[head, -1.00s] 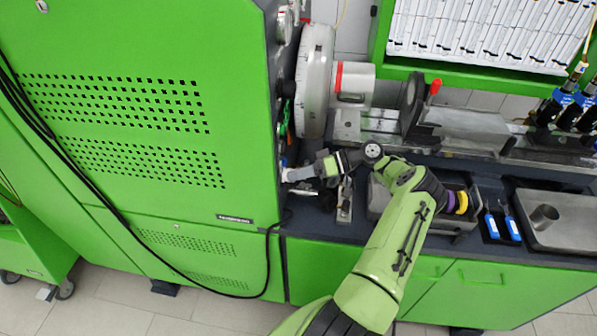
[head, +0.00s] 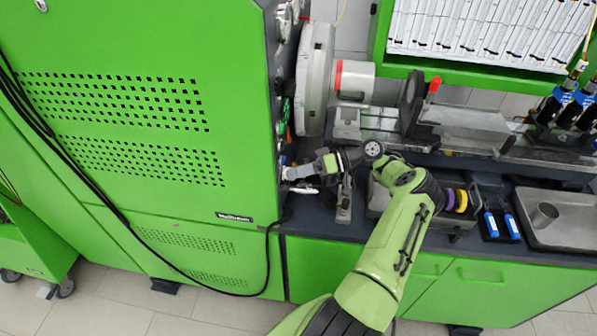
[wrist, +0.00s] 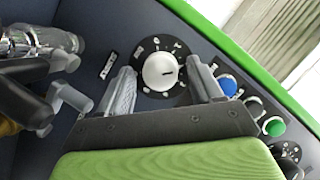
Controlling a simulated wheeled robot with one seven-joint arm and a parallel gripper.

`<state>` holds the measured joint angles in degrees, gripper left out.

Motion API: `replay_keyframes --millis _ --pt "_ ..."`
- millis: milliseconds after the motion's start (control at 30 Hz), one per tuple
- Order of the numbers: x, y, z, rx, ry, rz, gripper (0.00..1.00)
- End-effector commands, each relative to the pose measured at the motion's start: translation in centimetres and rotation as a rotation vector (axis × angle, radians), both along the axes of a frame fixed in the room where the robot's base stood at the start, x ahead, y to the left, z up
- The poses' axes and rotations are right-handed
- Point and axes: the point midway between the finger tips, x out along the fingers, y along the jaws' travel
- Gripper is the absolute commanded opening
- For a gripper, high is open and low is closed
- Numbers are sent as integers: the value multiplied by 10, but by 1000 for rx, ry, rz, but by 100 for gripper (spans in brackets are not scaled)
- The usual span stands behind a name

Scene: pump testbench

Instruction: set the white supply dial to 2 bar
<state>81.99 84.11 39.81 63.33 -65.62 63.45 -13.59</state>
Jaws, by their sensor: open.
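The white supply dial (wrist: 162,72) sits on a dark panel in the wrist view, on a black round scale with white marks. A dark pointer line on its face points to the right in the picture. The scale's numbers are too small to read. My gripper (wrist: 163,88) is open, with one grey finger on each side of the dial and a visible gap on both sides. In the head view my gripper (head: 297,173) is at the lower edge of the green cabinet's side panel; the dial is hidden there.
Beside the right finger are a blue button (wrist: 227,85), a black one (wrist: 254,106) and a green one (wrist: 274,127), with another black dial (wrist: 287,152) beyond. Metal fittings (wrist: 45,45) stick out left of the dial. A grey drum (head: 315,80) stands above my gripper in the head view.

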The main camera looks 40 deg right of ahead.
Motion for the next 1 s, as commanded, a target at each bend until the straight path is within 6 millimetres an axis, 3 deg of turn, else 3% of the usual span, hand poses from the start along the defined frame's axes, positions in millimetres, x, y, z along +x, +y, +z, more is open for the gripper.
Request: replay_keyframes --millis 233,800,1000 --pt "-5 -7 2 1 -4 -1 65" --pt "-77 -107 32 1 -2 -6 65" --pt "-88 -121 37 -3 0 -2 65"
